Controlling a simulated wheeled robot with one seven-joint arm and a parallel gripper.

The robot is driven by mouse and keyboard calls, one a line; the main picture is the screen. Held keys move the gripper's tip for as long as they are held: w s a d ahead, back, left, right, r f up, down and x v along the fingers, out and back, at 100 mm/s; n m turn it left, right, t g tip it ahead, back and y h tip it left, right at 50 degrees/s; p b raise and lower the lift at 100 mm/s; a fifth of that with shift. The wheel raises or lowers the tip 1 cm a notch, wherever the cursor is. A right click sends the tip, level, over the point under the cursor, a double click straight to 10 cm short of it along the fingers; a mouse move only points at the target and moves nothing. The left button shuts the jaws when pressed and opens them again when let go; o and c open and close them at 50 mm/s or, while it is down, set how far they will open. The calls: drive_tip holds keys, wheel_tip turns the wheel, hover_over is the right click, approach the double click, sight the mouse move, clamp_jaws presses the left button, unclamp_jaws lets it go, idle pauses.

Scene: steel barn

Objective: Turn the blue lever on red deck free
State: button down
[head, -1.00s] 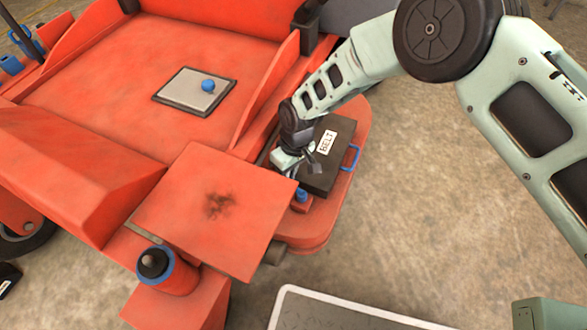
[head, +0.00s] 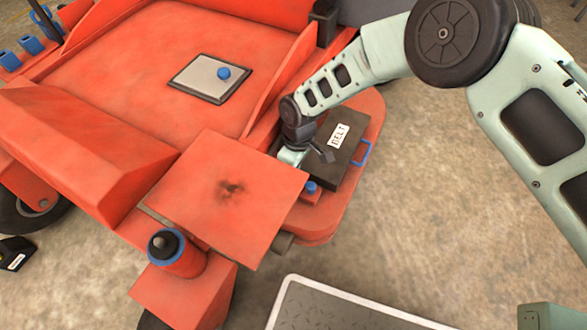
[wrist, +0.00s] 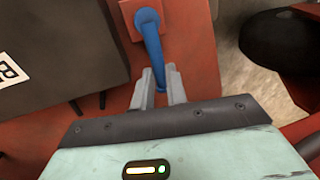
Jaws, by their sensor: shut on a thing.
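The blue lever (wrist: 153,45) runs from a round pivot on a small red block (wrist: 128,18) down between my fingertips in the wrist view. My gripper (wrist: 158,88) is shut on the lever's far end, away from the pivot. In the head view only the lever's blue pivot top (head: 311,187) shows, on the red deck (head: 352,190) beside the black belt box. My gripper (head: 300,160) is low over the deck there; its fingertips and the lever's arm are hidden.
The black box (head: 338,150) with a BELT label and a blue handle (head: 363,153) stands close beside my gripper. A raised red plate (head: 231,200) is to the left. A dark wheel-like shape (wrist: 272,45) is at right in the wrist view.

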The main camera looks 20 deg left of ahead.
drive_tip(key=c, duration=1.4)
unclamp_jaws()
drive_tip(key=shift+r, duration=0.1)
drive_tip(key=w+r+p, duration=0.3)
drive_tip(key=r+p, duration=0.2)
drive_tip(key=r, duration=1.2)
drive_tip(key=shift+w+d, duration=0.15)
drive_tip(key=shift+d, duration=0.05)
